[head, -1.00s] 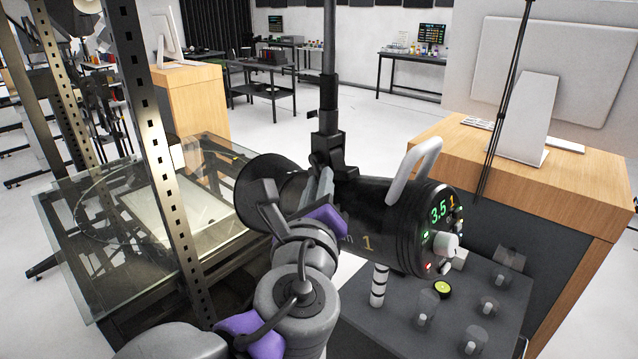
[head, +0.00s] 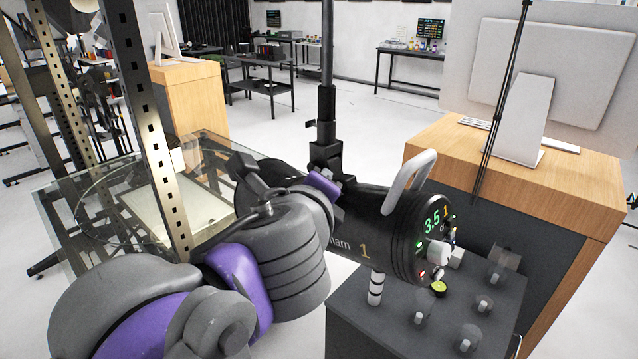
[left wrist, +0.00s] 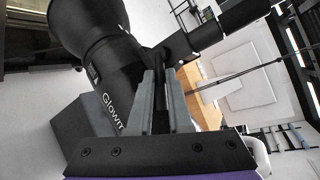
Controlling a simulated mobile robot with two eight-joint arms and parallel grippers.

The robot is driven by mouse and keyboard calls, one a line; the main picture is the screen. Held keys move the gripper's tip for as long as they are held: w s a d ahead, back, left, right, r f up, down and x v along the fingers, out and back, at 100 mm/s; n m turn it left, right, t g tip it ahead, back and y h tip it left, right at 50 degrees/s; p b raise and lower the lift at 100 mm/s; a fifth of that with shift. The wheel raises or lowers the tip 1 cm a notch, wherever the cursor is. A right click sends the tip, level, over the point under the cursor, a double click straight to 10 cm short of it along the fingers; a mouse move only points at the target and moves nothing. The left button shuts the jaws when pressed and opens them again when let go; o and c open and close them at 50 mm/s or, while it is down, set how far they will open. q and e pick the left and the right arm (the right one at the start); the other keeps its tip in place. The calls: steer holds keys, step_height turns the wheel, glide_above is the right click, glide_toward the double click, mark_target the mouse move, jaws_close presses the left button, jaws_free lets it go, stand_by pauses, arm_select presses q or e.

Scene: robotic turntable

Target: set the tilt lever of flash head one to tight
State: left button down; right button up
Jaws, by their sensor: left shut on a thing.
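Flash head one (head: 375,240), a black cylinder marked 1 with a lit dial face, sits tilted on a dark stand pole (head: 327,110). It also shows in the left wrist view (left wrist: 112,75) with white lettering. My left gripper (left wrist: 161,85) is at the bracket between the flash head and the pole, its two grey fingers close together on the dark tilt lever (left wrist: 161,62). Most of the lever is hidden between the fingers. In the head view my arm and purple gripper body cover the lever and the middle of the flash head. My right gripper is not in view.
A perforated metal post (head: 150,130) and a glass-topped turntable table (head: 75,215) are at left. A wooden desk (head: 575,180) is at right.

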arm_select(q)
steer(key=shift+r+n+g, duration=0.3)
steer(key=shift+n+g, duration=0.1)
steer(key=shift+h, duration=0.3)
steer(key=c, duration=0.8)
jaws_free()
steer(key=shift+c, duration=0.2)
steer(key=v, duration=1)
steer(key=shift+s+r, duration=0.3)
